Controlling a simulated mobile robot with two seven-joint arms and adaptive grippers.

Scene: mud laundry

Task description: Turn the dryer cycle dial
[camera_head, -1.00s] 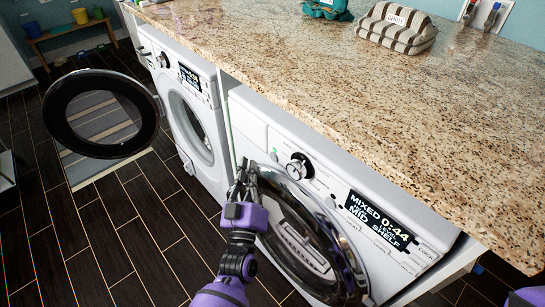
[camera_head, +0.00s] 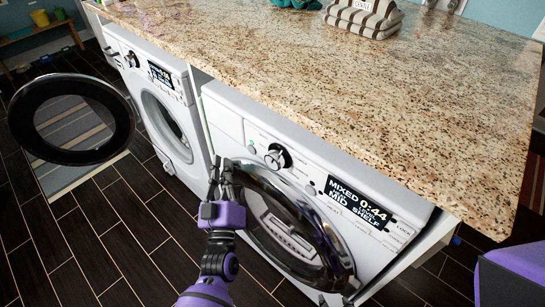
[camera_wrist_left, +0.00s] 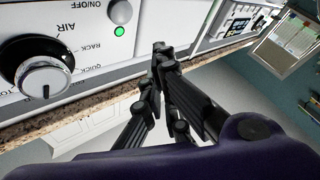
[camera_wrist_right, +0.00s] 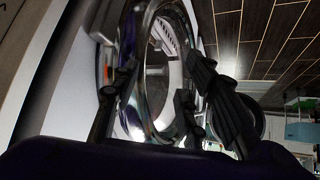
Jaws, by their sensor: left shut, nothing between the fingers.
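The dryer (camera_head: 225,118) is the white machine on the right, under the counter, with a lit display (camera_head: 358,204) reading MIXED 0:44 MID SHELF. Its cycle dial (camera_head: 277,157) is a round silver knob on the front panel; in the left wrist view the dial (camera_wrist_left: 42,78) is large at the left, beside AIR, RACK and QUICK labels. My left gripper (camera_head: 221,168) is shut and empty, left of the dial and apart from it; its fingertips (camera_wrist_left: 162,50) point along the panel. My right gripper (camera_wrist_right: 160,72) appears open and empty, facing a chrome-rimmed round door.
A granite counter (camera_head: 330,80) overhangs both machines. The left machine (camera_head: 120,75) has its round door (camera_head: 68,118) standing open over a striped mat. A chrome-rimmed door (camera_head: 255,180) is below the dial, close to my left gripper. Open dark floor (camera_head: 120,240) lies at left.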

